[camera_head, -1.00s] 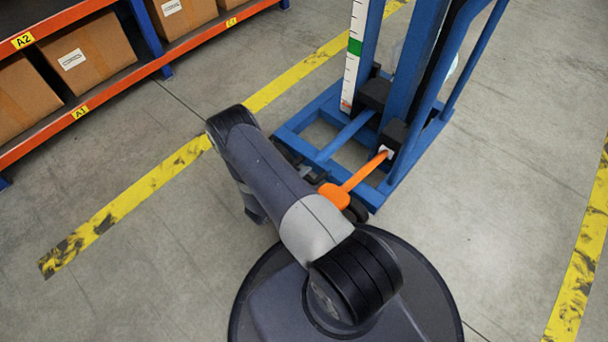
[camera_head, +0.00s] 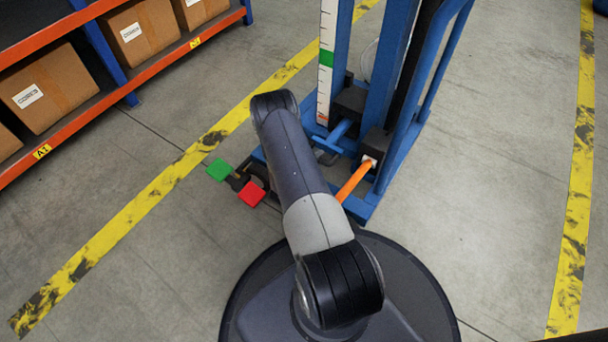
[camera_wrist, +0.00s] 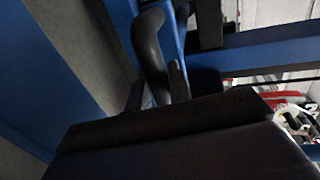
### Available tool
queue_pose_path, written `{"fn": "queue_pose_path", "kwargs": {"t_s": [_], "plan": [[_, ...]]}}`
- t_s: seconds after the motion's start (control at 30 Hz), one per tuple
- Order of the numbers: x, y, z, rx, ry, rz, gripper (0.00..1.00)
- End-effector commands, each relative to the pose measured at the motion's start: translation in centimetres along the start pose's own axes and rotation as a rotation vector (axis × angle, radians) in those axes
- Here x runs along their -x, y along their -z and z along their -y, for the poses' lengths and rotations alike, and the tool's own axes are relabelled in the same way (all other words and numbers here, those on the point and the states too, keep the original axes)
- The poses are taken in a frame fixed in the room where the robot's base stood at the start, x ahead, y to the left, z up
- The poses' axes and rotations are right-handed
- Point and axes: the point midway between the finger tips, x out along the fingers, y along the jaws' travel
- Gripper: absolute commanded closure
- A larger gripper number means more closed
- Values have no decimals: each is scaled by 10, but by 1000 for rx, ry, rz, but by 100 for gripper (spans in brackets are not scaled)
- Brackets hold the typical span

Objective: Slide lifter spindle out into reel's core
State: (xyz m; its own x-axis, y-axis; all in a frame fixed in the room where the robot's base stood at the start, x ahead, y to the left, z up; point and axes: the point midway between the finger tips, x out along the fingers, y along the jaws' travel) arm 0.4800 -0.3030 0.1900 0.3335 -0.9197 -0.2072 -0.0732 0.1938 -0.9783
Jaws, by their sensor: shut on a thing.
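The blue lifter (camera_head: 379,75) stands upright beyond my arm, with a white scale (camera_head: 326,60) marked in green on its mast. In the wrist view, my gripper (camera_wrist: 157,92) is shut on a dark curved handle (camera_wrist: 148,42) beside the blue frame. In the head view my arm hides the gripper. An orange lever (camera_head: 354,181) sticks out low on the lifter, its near end hidden behind my arm. I cannot make out the spindle or a reel with its core in either view.
Green (camera_head: 218,170) and red (camera_head: 251,194) pedals sit low at the lifter's left. An orange-and-blue shelf (camera_head: 125,78) with cardboard boxes stands at the upper left. Yellow floor lines (camera_head: 190,160) run on both sides. The floor right of the lifter is clear.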

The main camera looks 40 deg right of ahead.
Motion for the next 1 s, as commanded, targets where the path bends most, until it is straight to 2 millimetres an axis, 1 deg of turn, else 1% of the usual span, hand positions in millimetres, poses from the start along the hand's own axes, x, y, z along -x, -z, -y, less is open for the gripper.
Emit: {"fn": "queue_pose_path", "kwargs": {"t_s": [0.03,0.1,0.2,0.3,0.5,0.83,0.87,1.0], "plan": [[-14,2,2,-4,1,-5,100],[-28,1,6,-4,0,-5,100],[-45,1,9,-3,0,-3,100],[-56,0,12,-1,-1,-2,100],[-67,0,14,-1,-1,-1,100],[-69,-1,15,-3,1,-1,100],[-69,-1,16,-4,1,-1,78],[-69,-1,16,-4,2,-1,67]]}}
